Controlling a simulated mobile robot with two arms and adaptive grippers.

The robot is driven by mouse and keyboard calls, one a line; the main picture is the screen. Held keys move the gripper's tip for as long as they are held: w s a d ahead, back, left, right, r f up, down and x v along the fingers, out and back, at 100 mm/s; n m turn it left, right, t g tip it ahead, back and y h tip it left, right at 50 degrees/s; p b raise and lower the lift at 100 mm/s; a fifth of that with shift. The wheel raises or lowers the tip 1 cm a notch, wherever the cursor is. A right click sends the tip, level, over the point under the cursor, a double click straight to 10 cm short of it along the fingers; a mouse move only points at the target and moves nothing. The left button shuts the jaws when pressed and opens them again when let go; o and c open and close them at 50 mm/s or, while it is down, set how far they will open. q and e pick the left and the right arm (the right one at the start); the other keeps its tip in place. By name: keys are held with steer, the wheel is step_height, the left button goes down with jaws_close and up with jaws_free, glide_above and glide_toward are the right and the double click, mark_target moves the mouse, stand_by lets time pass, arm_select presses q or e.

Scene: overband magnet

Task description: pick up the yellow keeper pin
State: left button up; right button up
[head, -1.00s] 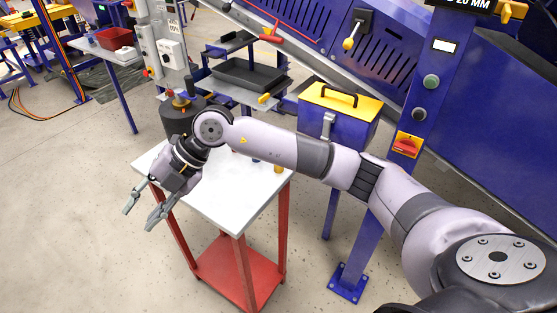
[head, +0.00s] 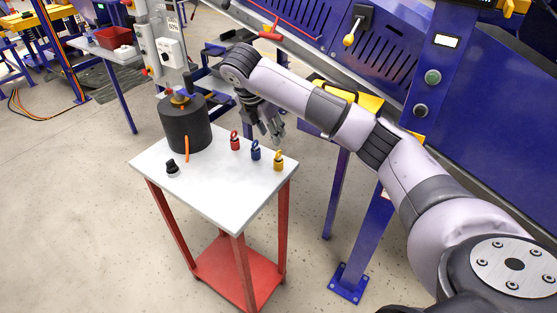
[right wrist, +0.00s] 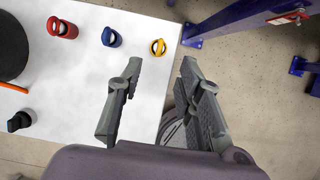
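The yellow keeper pin (head: 279,161) stands near the right corner of the white table top (head: 215,195), with a ring at its upper end. In the right wrist view the yellow pin (right wrist: 157,47) is near the table edge, ahead of the fingertips and between their lines. My right gripper (head: 273,132) is above and behind the pins in the head view, pointing down. In the right wrist view its fingers (right wrist: 162,70) are spread with nothing between them. The gripper is apart from the pin. My left gripper is not in view.
A blue pin (head: 255,151) and a red pin (head: 234,141) stand in a row left of the yellow one. A dark cylinder (head: 186,125), an orange stick (head: 187,149) and a small black knob (head: 172,168) are farther left. The front of the table is clear.

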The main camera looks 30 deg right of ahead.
mark_target(278, 152)
steer(key=p+x, duration=0.3)
steer(key=x, duration=0.6)
steer(key=shift+f, duration=0.15)
steer(key=shift+d+f, duration=0.1)
steer(key=shift+f, duration=0.05)
steer(key=shift+c, duration=0.5)
jaws_close()
